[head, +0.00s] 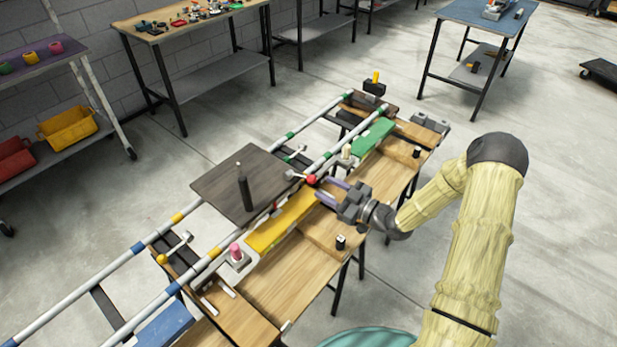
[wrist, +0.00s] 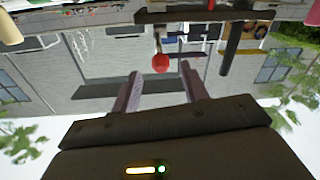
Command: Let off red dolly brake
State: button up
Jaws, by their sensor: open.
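The dolly (head: 232,188) is a dark flat platform with an upright black post, standing on two long rails. A brake lever with a red ball knob (head: 311,179) is at its right side, by the near rail. In the wrist view the red knob (wrist: 160,63) shows between and just beyond the fingertips, on a short pale stem. My gripper (head: 322,189) has purple fingers, open and empty, pointing left at the knob from close by. I see no clear contact. The lever's base is partly hidden.
A yellow-knobbed lever (head: 161,259) sits farther down the rails at lower left. A wooden bench (head: 285,279) with a yellow panel (head: 283,221), a green panel (head: 372,136) and small posts runs beneath my gripper.

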aim_at(308, 177)
jog(key=x, duration=0.7)
jog(key=shift+w+a+p, duration=0.15)
jog(key=shift+p, duration=0.25)
grip_shut()
